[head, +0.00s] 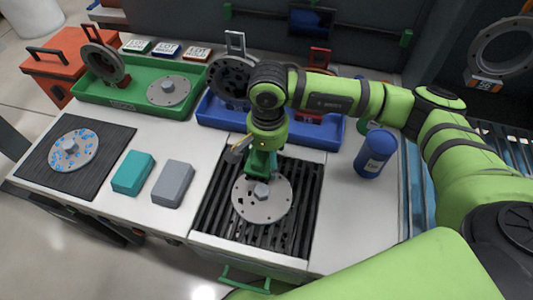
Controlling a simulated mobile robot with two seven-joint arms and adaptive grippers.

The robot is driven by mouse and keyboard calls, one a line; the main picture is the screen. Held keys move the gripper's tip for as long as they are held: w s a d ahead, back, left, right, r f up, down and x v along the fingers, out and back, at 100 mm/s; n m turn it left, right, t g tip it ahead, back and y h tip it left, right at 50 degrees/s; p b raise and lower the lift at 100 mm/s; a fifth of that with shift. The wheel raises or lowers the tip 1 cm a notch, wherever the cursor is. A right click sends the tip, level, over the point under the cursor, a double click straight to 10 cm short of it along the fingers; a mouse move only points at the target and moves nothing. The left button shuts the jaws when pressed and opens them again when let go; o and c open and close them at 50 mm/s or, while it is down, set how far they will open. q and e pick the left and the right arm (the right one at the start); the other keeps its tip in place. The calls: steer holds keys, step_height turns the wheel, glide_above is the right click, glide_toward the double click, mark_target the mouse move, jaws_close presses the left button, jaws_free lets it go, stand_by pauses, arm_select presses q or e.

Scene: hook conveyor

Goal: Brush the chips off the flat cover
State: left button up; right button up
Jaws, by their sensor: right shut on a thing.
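The flat cover (275,208) is a grey metal disc with small holes and a raised centre boss. It lies on the dark slatted grate (306,187) in the middle of the bench. My right gripper (262,157) is above the far edge of the cover, pointing down. It is shut on a green brush (260,167) whose lower end is at or just above the disc. I cannot tell if the bristles touch. Small dark spots show on the disc's left side; I cannot tell chips from holes. My left gripper is not in view.
A blue-spotted disc (87,150) lies on a black mat (112,158) at left. Teal (133,173) and grey (172,184) blocks stand near the grate. A blue bottle (374,154) stands right. Green (132,104) and blue (212,115) trays of parts are behind.

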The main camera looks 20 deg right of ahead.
steer(key=shift+s+d, duration=0.6)
steer(key=shift+d, duration=0.25)
steer(key=shift+s+d+b, duration=0.6)
steer(key=shift+s+d, duration=0.05)
steer(key=shift+d, duration=0.25)
steer(key=shift+w+a+b, duration=0.45)
steer(key=shift+w+a, duration=0.25)
steer(key=shift+a, duration=0.3)
steer(key=shift+w+a+f+b, duration=0.1)
steer(key=shift+w+a+b, duration=0.25)
steer(key=shift+a, duration=0.1)
steer(key=shift+w+a+b, duration=0.2)
steer(key=shift+a+b, duration=0.1)
steer(key=shift+a, duration=0.15)
steer(key=shift+s+d, duration=0.35)
steer(key=shift+d, duration=0.2)
steer(key=shift+s+d, duration=0.3)
steer(key=shift+d, duration=0.2)
steer(key=shift+s+d+b, duration=0.55)
steer(key=shift+d+b, duration=0.05)
steer(key=shift+d, duration=0.25)
steer(key=shift+r, duration=0.2)
